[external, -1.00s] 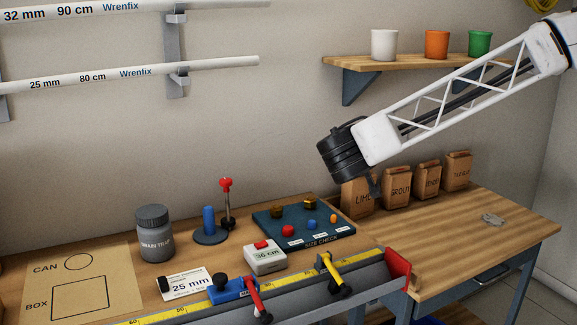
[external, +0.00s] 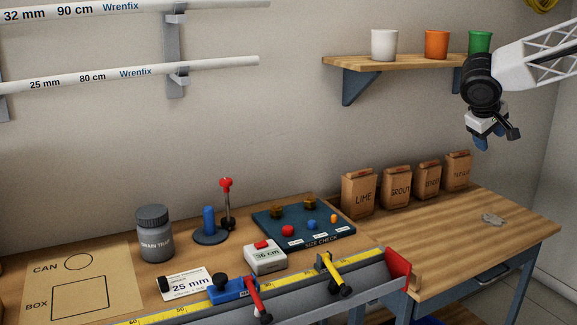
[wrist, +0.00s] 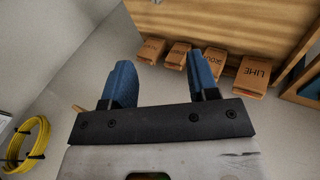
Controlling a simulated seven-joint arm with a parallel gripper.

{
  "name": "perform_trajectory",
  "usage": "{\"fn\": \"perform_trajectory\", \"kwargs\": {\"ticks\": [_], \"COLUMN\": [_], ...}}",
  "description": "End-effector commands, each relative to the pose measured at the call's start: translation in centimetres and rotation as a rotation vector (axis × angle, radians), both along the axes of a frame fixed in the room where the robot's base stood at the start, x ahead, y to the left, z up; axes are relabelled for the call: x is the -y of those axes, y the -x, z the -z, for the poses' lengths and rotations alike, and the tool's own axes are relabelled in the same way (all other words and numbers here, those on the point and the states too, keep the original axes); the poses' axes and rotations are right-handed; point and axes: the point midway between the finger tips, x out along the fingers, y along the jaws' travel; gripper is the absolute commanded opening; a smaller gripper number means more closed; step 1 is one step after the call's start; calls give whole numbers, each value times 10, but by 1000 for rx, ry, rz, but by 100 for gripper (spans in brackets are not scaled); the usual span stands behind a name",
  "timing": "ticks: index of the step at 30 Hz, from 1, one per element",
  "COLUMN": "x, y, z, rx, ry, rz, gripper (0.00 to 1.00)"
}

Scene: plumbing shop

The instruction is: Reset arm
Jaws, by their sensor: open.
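My gripper (external: 486,140) hangs in the air at the upper right of the external view, above the right part of the bench and below the green cup's end of the shelf. In the wrist view its two blue fingers (wrist: 161,85) stand apart with nothing between them. The gripper is open and empty, clear of the bench.
Paper bags stand along the wall, with the LIME bag (external: 358,193) leftmost; it also shows in the wrist view (wrist: 252,75). A shelf (external: 395,63) holds white, orange and green cups.

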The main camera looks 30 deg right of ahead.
Motion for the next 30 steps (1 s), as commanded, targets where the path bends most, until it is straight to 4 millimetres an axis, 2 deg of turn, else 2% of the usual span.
{"fn": "perform_trajectory", "kwargs": {"ticks": [1,6,18,24,30], "x": [11,33,65,70,71], "y": [11,45,121,146,156], "z": [0,3,15,20,24], "rx": [-12,-43,-7,46,72], "ry": [-35,-159,-424,-507,-540], "rz": [2,-16,-79,-109,-124], "gripper": [54,54,54,54,54]}}
